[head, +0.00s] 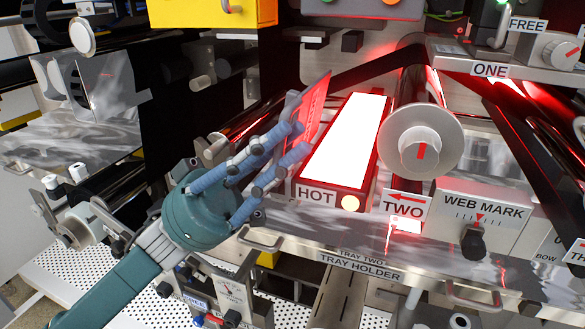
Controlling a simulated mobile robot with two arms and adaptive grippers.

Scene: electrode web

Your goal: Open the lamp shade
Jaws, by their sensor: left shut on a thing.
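The lamp (346,140) is a long red box marked HOT, with a bright white glowing face on top. Its shade (313,104) is a thin red panel standing steeply tilted along the lamp's left side, and the glowing face is uncovered. My left gripper (299,139) reaches in from the lower left. Its blue fingers are shut on the shade's near part, and they hide that part and the exact contact. My right gripper does not show.
A round disc with a knob (421,149) stands close on the lamp's right. The WEB MARK block (482,212) is further right. The metal front ledge (375,243) with handles runs below the lamp. Dark rollers and bars crowd the left side.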

